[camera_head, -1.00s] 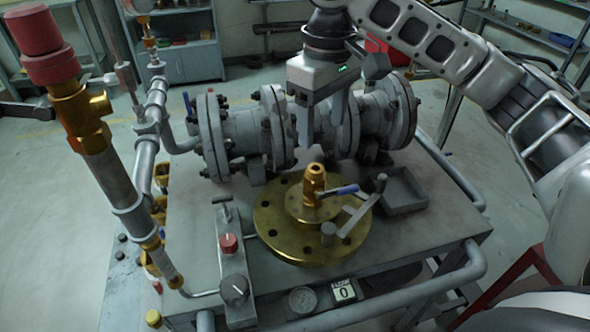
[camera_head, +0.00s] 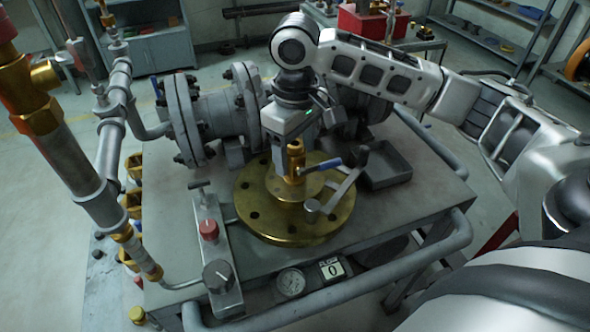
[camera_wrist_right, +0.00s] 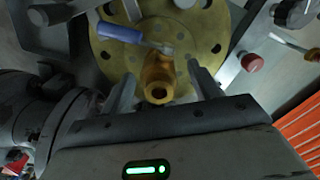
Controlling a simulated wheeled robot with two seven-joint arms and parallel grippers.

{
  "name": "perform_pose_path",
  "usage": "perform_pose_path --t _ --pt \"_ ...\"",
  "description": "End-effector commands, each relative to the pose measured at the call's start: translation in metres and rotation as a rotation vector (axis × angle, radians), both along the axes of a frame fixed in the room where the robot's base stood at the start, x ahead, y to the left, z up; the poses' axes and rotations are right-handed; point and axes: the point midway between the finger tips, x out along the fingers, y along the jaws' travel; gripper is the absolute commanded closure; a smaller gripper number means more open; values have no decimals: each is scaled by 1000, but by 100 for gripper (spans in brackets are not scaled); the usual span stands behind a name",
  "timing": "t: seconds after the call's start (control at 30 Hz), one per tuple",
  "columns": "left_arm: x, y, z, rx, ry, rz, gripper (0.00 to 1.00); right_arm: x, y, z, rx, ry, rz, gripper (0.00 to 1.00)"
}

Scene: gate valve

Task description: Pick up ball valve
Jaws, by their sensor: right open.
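The ball valve (camera_head: 295,163) is brass with a blue lever handle and stands upright on the round brass flange (camera_head: 262,222) on the bench. In the right wrist view the ball valve (camera_wrist_right: 158,82) shows between the fingers, its blue lever (camera_wrist_right: 120,34) pointing up and left. My right gripper (camera_head: 294,154) is low over the valve from behind, pointing down. In the right wrist view this gripper (camera_wrist_right: 164,86) is open, one finger on each side of the brass body, with visible gaps. My left gripper is out of view.
A grey crank handle (camera_head: 337,190) stands on the flange close to the valve's lever. A shallow grey tray (camera_head: 386,180) lies to the right. A control box with a red knob (camera_head: 208,229) is at left, and large grey pipework (camera_head: 225,122) stands behind.

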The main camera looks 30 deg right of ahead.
Motion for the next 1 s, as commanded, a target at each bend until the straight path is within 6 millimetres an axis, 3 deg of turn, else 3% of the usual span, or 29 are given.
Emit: perform_pose_path --t 0.2,0.47,0.6,0.7,1.0 --pt "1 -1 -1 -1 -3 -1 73 0 -1 -27 -2 2 0 38" --pt "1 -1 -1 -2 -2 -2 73 0 -1 -28 -1 0 0 38" --pt "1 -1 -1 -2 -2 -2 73 0 -1 -28 -1 0 0 77" --pt "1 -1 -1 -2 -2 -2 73 0 -1 -28 -1 0 0 100" --pt "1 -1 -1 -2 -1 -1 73 1 -1 -25 0 -3 0 100"
